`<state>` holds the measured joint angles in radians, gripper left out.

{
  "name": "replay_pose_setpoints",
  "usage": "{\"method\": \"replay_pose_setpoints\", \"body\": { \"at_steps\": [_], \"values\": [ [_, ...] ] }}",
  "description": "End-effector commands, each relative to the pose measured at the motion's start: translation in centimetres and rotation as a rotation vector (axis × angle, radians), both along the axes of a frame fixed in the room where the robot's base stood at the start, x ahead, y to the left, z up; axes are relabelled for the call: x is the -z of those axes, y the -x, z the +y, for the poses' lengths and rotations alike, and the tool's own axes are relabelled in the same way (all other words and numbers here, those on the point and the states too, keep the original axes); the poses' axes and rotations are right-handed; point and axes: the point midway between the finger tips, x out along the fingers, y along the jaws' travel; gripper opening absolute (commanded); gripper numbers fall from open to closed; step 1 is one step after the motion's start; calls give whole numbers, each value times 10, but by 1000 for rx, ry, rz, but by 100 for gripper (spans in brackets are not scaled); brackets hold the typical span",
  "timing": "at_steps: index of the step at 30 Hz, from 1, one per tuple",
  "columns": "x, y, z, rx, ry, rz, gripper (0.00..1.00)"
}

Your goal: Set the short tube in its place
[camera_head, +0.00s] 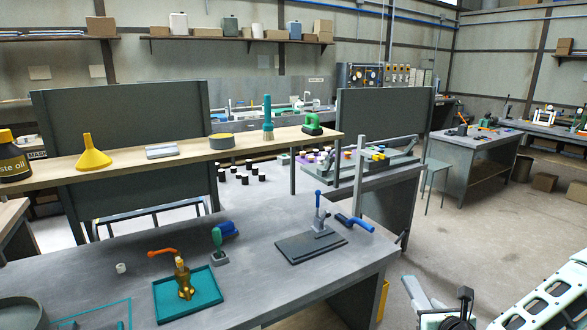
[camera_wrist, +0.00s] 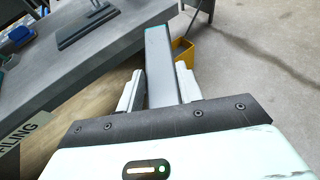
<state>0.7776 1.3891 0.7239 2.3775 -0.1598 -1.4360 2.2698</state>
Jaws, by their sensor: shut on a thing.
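My gripper (camera_wrist: 158,88) is in the wrist view, its two pale fingers shut on a grey square-section tube (camera_wrist: 161,65). The tube points away from the palm, with a teal edge at its far end. It is over the floor, beside the edge of the grey workbench (camera_wrist: 60,75). In the head view, part of my arm shows at the lower right; I cannot make out the fingers clearly there. A fixture (camera_head: 388,166) with yellow and purple pieces and a grey upright frame (camera_head: 361,180) stand behind the bench. I cannot tell which spot is the tube's place.
The grey bench (camera_head: 120,240) carries a dark press plate (camera_head: 310,246), a teal tray (camera_head: 188,294) with a brass fitting, and hand tools. A wooden shelf (camera_head: 190,152) runs above its back. A yellow bin (camera_wrist: 184,52) stands by the bench.

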Motion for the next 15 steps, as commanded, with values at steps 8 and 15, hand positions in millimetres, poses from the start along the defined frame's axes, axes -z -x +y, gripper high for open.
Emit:
{"method": "replay_pose_setpoints", "body": {
  "at_steps": [8, 15],
  "values": [
    [-13, 25, 0, -3, 1, 0, 10],
    [-23, 45, 0, -1, 1, -1, 10]
  ]
}}
